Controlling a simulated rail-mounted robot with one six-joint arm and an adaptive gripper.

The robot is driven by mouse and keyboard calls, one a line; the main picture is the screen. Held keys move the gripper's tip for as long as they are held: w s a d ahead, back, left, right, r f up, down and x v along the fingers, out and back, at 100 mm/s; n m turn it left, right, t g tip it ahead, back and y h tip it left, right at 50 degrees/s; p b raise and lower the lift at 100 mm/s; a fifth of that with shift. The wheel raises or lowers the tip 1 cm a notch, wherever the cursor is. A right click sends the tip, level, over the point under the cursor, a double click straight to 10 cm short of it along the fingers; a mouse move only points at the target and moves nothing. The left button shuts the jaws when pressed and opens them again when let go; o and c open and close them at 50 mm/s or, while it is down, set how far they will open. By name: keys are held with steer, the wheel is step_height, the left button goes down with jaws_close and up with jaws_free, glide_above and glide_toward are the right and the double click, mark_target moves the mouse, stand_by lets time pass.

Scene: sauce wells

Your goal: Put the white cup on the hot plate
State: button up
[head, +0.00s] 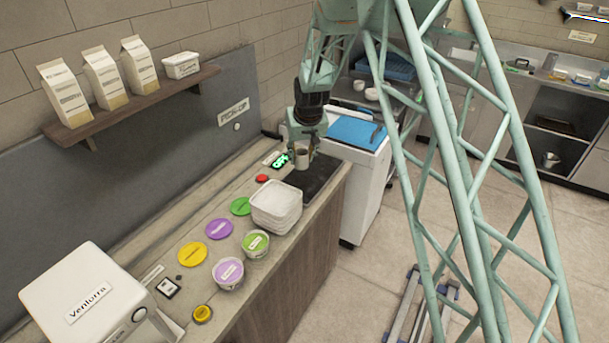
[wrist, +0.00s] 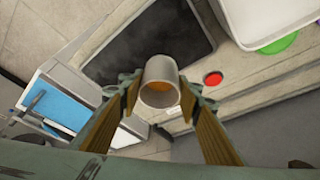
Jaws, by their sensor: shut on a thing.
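The white cup (wrist: 161,72) sits between the two fingers of my gripper (wrist: 162,100) in the wrist view, with something orange-brown inside it. My gripper is shut on the cup. In the head view the cup (head: 303,157) shows at the gripper (head: 303,148), near the far end of the counter. The hot plate (head: 318,175) is a dark flat panel at that end, and it also shows in the wrist view (wrist: 130,40). The cup is over or beside the hot plate's edge; I cannot tell whether it touches the surface.
A stack of white containers (head: 276,206) stands just in front of the hot plate. A red button (head: 262,178), coloured lids and tubs (head: 228,272) lie along the counter. A white cart with a blue top (head: 354,132) stands beyond the counter's end.

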mark_target(301, 166)
steer(key=shift+f, duration=2.5)
steer(key=shift+f, duration=1.85)
steer(key=shift+f, duration=0.2)
steer(key=o, duration=1)
steer(key=shift+r, duration=0.15)
steer(key=shift+r, duration=0.1)
steer(key=shift+v, duration=5.95)
